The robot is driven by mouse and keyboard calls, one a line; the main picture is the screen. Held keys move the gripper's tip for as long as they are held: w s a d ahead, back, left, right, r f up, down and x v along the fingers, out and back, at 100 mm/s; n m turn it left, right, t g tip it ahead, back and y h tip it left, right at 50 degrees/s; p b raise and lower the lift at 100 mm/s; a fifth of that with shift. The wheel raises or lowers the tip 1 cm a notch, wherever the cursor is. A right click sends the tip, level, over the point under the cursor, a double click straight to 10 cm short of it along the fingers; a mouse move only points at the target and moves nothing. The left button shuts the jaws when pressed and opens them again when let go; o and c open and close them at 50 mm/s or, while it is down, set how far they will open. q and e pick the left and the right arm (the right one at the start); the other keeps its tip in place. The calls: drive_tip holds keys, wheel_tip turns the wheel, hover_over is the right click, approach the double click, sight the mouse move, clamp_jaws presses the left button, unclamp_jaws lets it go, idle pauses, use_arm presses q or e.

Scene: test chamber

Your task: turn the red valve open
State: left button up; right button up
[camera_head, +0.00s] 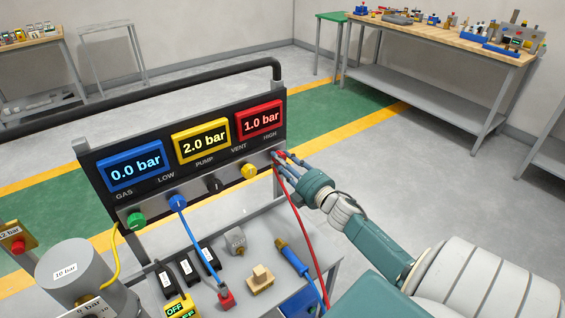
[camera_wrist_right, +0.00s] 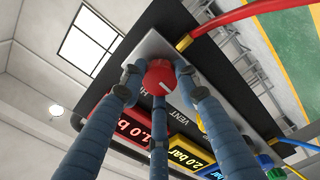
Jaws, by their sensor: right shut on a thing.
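The red valve knob (camera_wrist_right: 160,76) sits at the HIGH end of the panel's grey strip, with a white mark on its face. In the head view only a bit of red (camera_head: 280,154) shows, mostly hidden by my fingers. My right gripper (camera_head: 286,163) reaches it from the right, and its blue fingers are closed around the knob. The red display (camera_head: 261,120) above it reads 1.0 bar. My left gripper is not in view.
The panel also has a green knob (camera_head: 136,220), a blue knob (camera_head: 177,202), a black knob (camera_head: 214,185) and a yellow knob (camera_head: 249,171). A red hose (camera_head: 301,224) hangs by my right gripper. Loose parts lie on the grey bench (camera_head: 323,250). Open floor lies behind.

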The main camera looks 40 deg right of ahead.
drive_tip(key=shift+d+f+n, duration=0.1)
drive_tip(key=shift+f+n, duration=0.15)
drive_tip(key=shift+n, duration=0.25)
drive_tip(key=o, duration=1.2)
drive_tip(key=shift+s, duration=0.1)
drive_tip(key=shift+c, duration=0.2)
drive_tip(key=shift+r, duration=0.1)
drive_tip(key=s+a, duration=0.1)
drive_tip(key=s, duration=1.1)
drive_tip(key=shift+a, duration=0.15)
drive_tip(key=shift+w, duration=0.1)
